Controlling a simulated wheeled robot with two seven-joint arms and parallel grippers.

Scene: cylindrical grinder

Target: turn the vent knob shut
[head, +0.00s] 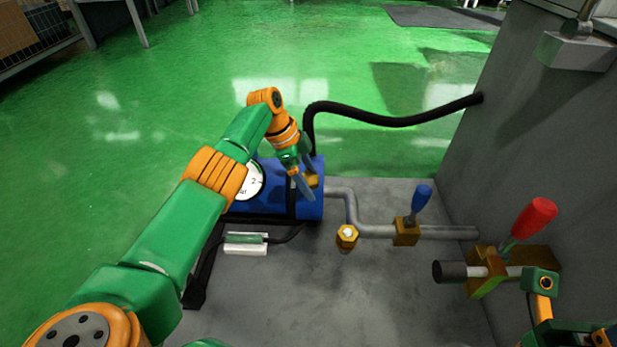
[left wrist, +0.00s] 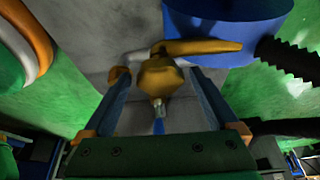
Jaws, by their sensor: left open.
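A brass fitting (head: 314,181), apparently the vent knob, is at the right end of the blue tank (head: 315,205). My left gripper (head: 310,184) is at that end of the tank, with its jaws apart. In the left wrist view the brass body (left wrist: 160,76) lies between the two blue-grey fingers, with a brass wing-like bar (left wrist: 203,47) beyond it and a small grey tip facing my palm. I cannot tell whether the fingers touch it. In the head view a finger partly hides the fitting. My right gripper's fingers do not show.
A bent grey pipe (head: 383,231) runs right from the tank past a brass fitting (head: 347,237) and a blue-handled valve (head: 421,198). A red-handled valve (head: 534,217) stands farther right, near the grey machine wall. A black hose (head: 385,121) arches behind.

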